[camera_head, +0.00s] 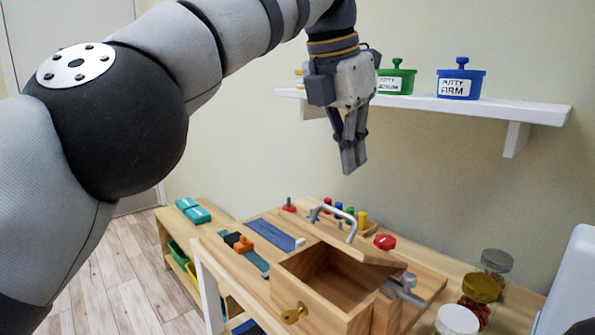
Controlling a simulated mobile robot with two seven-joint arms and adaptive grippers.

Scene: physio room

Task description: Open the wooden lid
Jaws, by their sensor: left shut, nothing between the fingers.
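The wooden lid (362,246) is a pale panel at the far side of a box set in a wooden activity board. It stands open, tilted back, and the box's inside (325,272) shows empty. A bowed metal handle (335,218) rises at the lid's far left. A brass piece (293,313) is on the box front, and a grey metal lever (404,291) is at its right. My left gripper (353,160) is shut and empty, pointing down in the air above the board, apart from the lid and handle. My right gripper is not in view.
A white wall shelf (520,108) behind holds a green putty tub (396,78) and a blue one (461,80). Jars (481,290) stand at the right of the table. Coloured pegs (350,212) and a red knob (385,242) stand behind the box. A low wooden shelf unit (172,226) is at the left.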

